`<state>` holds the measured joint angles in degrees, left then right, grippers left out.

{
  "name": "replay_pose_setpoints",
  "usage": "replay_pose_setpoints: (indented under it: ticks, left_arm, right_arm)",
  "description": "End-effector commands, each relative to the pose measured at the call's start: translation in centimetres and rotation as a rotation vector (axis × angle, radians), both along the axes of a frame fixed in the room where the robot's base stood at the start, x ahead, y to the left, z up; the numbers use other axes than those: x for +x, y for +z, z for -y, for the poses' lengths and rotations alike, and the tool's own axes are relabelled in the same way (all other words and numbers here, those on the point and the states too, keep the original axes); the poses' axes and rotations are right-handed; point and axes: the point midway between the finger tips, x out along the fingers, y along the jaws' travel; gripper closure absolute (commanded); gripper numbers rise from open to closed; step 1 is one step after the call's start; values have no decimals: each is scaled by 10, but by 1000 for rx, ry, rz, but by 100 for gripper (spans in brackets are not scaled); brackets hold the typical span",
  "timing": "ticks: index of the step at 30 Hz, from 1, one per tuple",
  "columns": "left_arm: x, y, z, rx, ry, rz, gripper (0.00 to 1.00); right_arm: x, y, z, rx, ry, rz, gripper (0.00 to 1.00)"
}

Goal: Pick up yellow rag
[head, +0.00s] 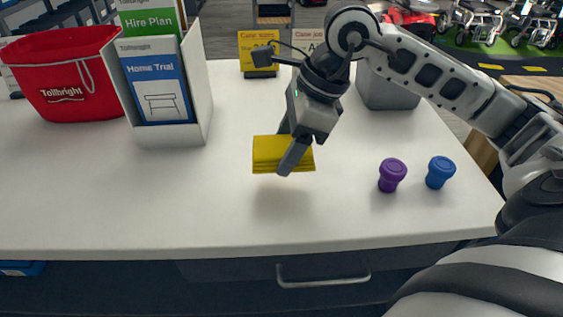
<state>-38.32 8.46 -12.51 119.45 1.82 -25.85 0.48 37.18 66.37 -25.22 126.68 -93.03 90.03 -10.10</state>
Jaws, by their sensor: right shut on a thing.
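The yellow rag (268,152) is a folded, layered square near the middle of the white table. My right gripper (290,150) comes in from the upper right and is shut on the rag, with one finger in front of it. The rag hangs level above the table, with a soft shadow on the tabletop below it. The other finger is mostly hidden behind the rag. My left gripper is not in view.
On the white table (120,205), a purple stopper (392,174) and a blue stopper (440,171) stand at right. A white leaflet holder (172,135) and a red bag (68,75) stand at left. A grey bin (388,92) and small signs are behind. The front left is clear.

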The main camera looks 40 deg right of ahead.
Motion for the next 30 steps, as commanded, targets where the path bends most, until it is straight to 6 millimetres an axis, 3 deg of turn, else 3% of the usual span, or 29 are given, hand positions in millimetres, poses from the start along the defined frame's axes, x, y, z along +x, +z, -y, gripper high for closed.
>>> replay_pose_setpoints:
  ticks: [5, 9, 15, 21, 30]
  left_arm:
    - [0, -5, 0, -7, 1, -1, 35]
    - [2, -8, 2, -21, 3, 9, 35]
    - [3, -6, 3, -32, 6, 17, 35]
    - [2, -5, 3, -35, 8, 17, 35]
    - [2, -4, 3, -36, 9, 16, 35]
  right_arm:
    - [2, 44, 40, -4, -11, 4, 64]
    - [2, 58, 76, -4, -12, -2, 64]
    - [2, 76, 112, -2, -7, -1, 64]
    - [3, 84, 127, -1, -3, -2, 64]
    - [3, 85, 129, -2, -1, -1, 64]
